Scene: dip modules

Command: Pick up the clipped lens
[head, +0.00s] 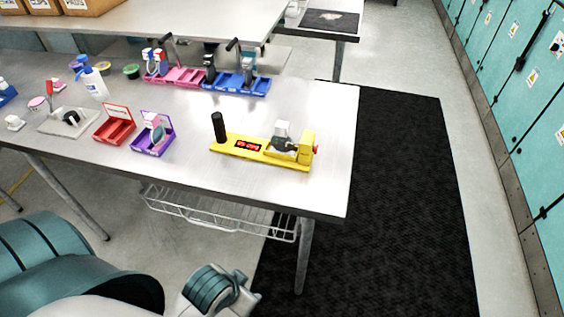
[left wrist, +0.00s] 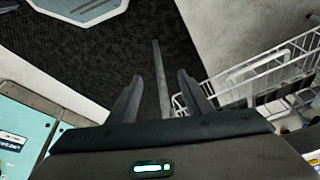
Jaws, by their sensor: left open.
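I cannot make out the clipped lens for certain. A small grey and white piece (head: 282,137) sits at the right end of a yellow fixture (head: 228,147), which has a black post and a red display, near the table's right edge. Another small piece (head: 156,128) stands in a purple bin (head: 153,147) to the left of the fixture. My left gripper (left wrist: 159,75) is open and empty in the left wrist view, its fingers spread over the floor and a table leg, away from the tabletop. My right gripper is not in view.
The metal table (head: 190,98) also holds a red bin (head: 114,130), pink and blue trays (head: 236,86) at the back and a white bottle (head: 96,84). A wire basket (head: 220,214) hangs under its front. A black mat (head: 400,200) and teal lockers lie to the right.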

